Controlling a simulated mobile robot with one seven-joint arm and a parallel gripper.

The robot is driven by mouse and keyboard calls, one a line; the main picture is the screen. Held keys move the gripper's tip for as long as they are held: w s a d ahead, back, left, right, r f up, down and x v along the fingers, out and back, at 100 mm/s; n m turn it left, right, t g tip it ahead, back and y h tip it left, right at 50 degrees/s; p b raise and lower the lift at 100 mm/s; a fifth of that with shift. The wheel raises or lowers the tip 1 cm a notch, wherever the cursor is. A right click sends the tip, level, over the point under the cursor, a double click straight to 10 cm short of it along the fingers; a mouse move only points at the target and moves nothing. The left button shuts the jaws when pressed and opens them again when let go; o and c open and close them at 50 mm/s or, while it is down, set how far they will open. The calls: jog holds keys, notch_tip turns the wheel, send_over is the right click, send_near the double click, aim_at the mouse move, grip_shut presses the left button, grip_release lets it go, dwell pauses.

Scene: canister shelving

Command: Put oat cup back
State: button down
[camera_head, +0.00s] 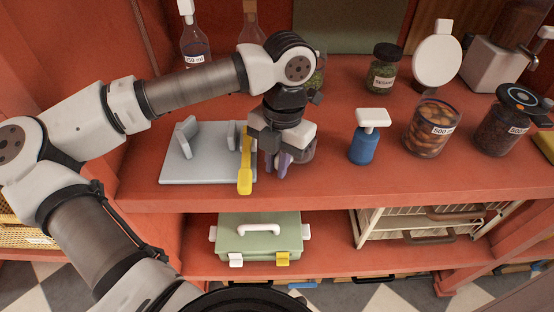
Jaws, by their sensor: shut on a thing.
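My gripper (277,165) points down over the front of the red shelf (340,188), just right of a yellow-handled tool. I cannot tell whether the cup touches the shelf.
Left of my gripper are a grey stand (190,168) and the yellow handle (245,172). To the right stand a blue dispenser (363,147), a jar of brown pieces (425,135) and a dark jar (498,130). A seasoning jar (382,76) stands behind. A green case (260,243) sits below.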

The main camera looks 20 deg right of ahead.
jog(key=shift+f, duration=0.15)
jog(key=c, duration=1.4)
grip_release()
jog(key=shift+c, duration=0.2)
jog(key=r, duration=0.4)
jog(key=d+r, duration=0.1)
jog(key=r, duration=0.3)
jog(key=w+r+b, duration=0.1)
jog(key=r, duration=0.3)
jog(key=shift+d+r, duration=0.15)
jog(key=shift+d, duration=0.05)
